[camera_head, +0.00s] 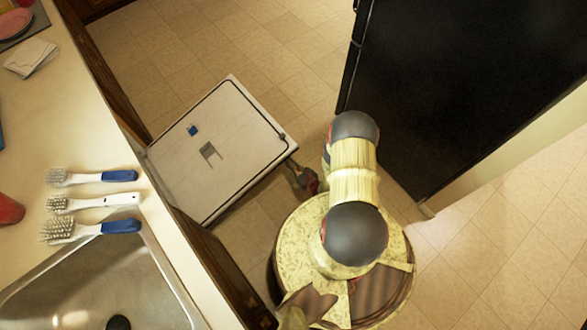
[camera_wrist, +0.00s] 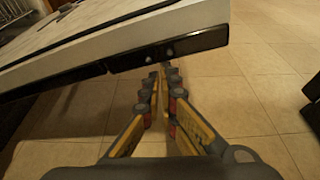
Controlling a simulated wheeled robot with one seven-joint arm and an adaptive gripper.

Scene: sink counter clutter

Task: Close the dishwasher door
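The dishwasher door (camera_head: 240,125) is open and lies out from the counter front, its pale inner face up, in the head view. A small blue spot and a grey fitting show on it. In the wrist view the door (camera_wrist: 100,35) slants across the upper left, with its dark outer edge above my fingers. My gripper (camera_head: 303,176) is beside the door's outer edge in the head view. In the wrist view my gripper (camera_wrist: 160,73) has its fingertips nearly together, nothing between them, close below the edge. I cannot tell if they touch the door.
A counter (camera_head: 100,130) with a sink (camera_head: 100,285) and several brushes (camera_head: 95,202) is at left. A tall black appliance (camera_head: 450,90) stands at right. Tiled floor (camera_head: 220,40) is clear beyond the door, between counter and appliance.

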